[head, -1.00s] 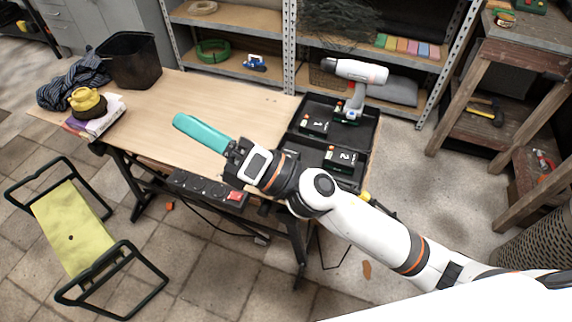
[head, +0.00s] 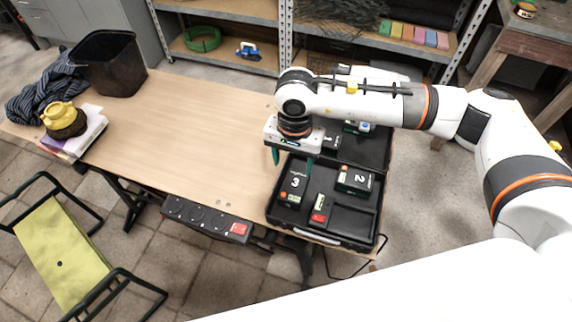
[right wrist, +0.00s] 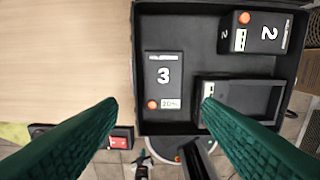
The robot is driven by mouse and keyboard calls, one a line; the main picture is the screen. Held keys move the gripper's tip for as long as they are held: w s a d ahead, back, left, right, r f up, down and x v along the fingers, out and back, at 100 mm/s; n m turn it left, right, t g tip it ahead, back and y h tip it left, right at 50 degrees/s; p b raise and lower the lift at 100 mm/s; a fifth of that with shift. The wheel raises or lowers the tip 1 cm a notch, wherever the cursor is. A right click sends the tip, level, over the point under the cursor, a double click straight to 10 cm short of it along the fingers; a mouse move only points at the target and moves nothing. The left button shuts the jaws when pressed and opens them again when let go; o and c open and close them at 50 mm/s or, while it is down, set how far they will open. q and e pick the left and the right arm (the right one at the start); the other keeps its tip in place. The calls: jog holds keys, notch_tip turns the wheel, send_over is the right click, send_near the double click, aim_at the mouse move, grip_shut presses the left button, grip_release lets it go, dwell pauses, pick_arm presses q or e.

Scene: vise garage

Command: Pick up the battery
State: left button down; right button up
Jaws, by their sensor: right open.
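The black battery case (head: 375,222) lies open at the table's right end. The black battery marked 3 (head: 294,182) sits in its near-left compartment and shows whole in the right wrist view (right wrist: 165,80). The battery marked 2 (head: 355,180) sits to its right, and also shows in the right wrist view (right wrist: 255,33). A third battery behind is mostly hidden by my right gripper. My right gripper (head: 291,161) is open and empty, its green fingers pointing down above the case's left edge, behind battery 3. My left gripper is not in view.
The table (head: 200,120) is clear left of the case. A black bin (head: 108,65), dark cloth and a yellow-topped pot (head: 62,118) stand at its left end. A power strip (head: 205,219) runs along the front edge. A drill is mostly hidden behind my arm.

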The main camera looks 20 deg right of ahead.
aim_at(294, 185)
jog(key=f, duration=0.2)
jog(key=s+f+p, duration=0.1)
jog(key=shift+d+f, duration=0.15)
jog(key=shift+f, duration=0.25)
notch_tip(294, 185, down, 2)
jog(key=shift+w+f, duration=0.1)
jog(key=shift+w, duration=0.05)
jog(key=shift+w+f, duration=0.1)
jog(key=shift+f, duration=0.1)
notch_tip(294, 185, down, 2)
jog(key=shift+w+d+p, duration=0.1)
jog(key=shift+p, duration=0.45)
notch_tip(294, 185, down, 2)
jog(key=shift+f, duration=0.15)
jog(key=shift+w+f, duration=0.1)
jog(key=shift+f, duration=0.2)
jog(key=shift+c, duration=0.3)
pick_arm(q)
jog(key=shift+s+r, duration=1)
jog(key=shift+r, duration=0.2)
pick_arm(e)
jog(key=c, duration=0.9)
